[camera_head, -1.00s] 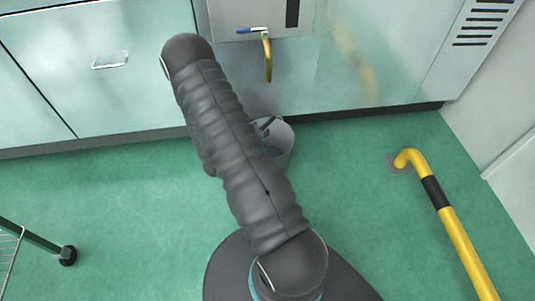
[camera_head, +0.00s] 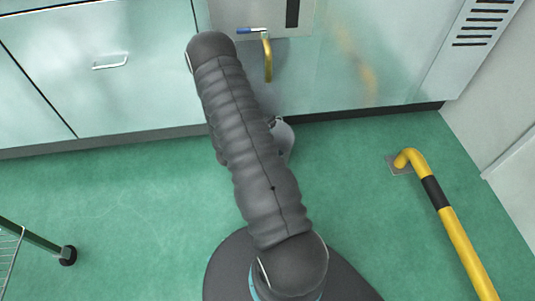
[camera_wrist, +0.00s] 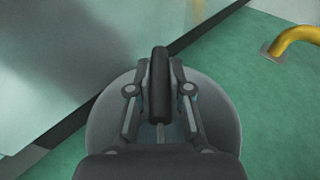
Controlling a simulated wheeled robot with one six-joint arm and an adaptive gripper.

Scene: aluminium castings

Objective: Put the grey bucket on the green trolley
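The grey bucket (camera_head: 285,137) is in the middle of the head view, in front of the cabinets, mostly hidden behind my arm. In the wrist view the grey bucket (camera_wrist: 103,128) lies directly below my gripper, its round outline showing on both sides. My gripper (camera_wrist: 160,75) has its two fingers close against either side of the dark handle grip, and looks shut on it. The head view hides my gripper behind the arm. Whether the bucket touches the floor is not clear. A green post with a black caster (camera_head: 68,256), likely the green trolley, shows at the lower left edge.
Pale metal cabinets (camera_head: 100,90) line the back. A valve with a yellow spout (camera_head: 267,60) sticks out above the bucket. A yellow and black rail (camera_head: 455,235) stands at the right. The green floor at left is clear up to the caster.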

